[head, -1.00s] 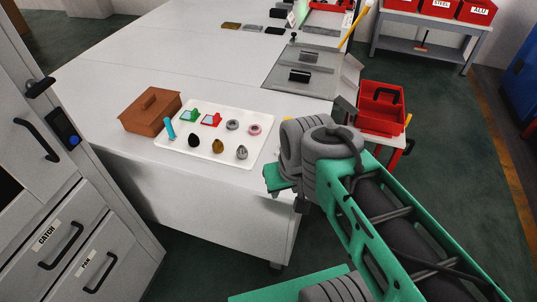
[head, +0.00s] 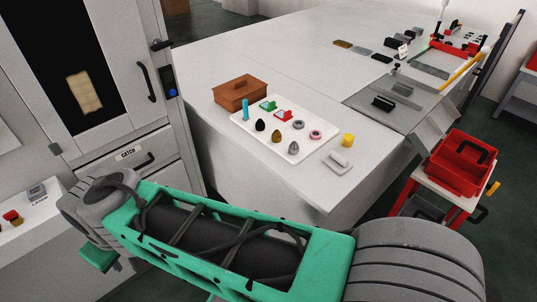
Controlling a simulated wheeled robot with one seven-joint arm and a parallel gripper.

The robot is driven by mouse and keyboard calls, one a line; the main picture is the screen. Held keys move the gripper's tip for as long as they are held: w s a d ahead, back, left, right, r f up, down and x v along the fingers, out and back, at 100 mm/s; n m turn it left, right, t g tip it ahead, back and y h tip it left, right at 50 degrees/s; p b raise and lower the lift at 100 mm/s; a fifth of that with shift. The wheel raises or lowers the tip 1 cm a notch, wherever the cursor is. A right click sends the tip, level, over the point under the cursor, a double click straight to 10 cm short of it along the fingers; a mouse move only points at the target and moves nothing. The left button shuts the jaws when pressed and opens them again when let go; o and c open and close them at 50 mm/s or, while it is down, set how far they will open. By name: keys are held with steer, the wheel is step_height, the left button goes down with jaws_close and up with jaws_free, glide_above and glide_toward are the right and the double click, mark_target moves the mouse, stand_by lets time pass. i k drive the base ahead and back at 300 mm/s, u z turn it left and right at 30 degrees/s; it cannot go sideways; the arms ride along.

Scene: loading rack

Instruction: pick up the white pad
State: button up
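A small flat whitish pad (head: 336,165) with a raised, rounded pale piece on top lies near the front right corner of the white table (head: 300,190). My arm crosses the foreground below the table, well apart from the pad. My gripper is out of view, so whether it is open or shut does not show.
The tray holds several small items, with a brown box (head: 240,94) behind it. A red toolbox (head: 461,163) stands on a small stand at the right. A cabinet (head: 125,80) rises at the left, with a beige piece (head: 84,92) in its dark opening.

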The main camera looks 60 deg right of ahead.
mark_target(338, 163)
steer(key=u, duration=1.2)
steer(key=k, duration=0.95)
steer(key=z, duration=1)
